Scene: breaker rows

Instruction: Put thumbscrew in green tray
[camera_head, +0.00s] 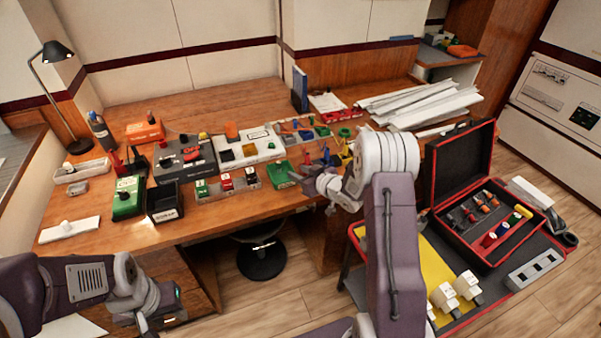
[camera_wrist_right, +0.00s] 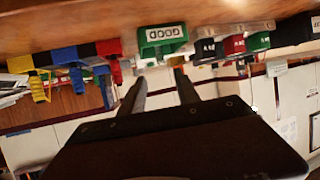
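The green tray (camera_head: 281,176) stands near the front edge of the wooden table, right of a row of small breakers. In the right wrist view the green tray (camera_wrist_right: 162,36) is at the top centre, with an inverted label that seems to read GOOD. My right gripper (camera_head: 308,178) is just right of the tray in the head view. Its two fingers (camera_wrist_right: 160,84) are apart, and I see nothing clearly held between them. My left gripper (camera_head: 146,326) is low at the left, in front of the table; its fingers are too unclear to judge. I cannot make out a thumbscrew for certain.
A black tray (camera_head: 165,205) and a green box (camera_head: 128,196) stand at the table's left. Breakers (camera_head: 228,183) sit left of the green tray. Coloured clips (camera_wrist_right: 66,62) are beside it. An open toolcase (camera_head: 478,205) is at the right. Bare wood lies along the front edge.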

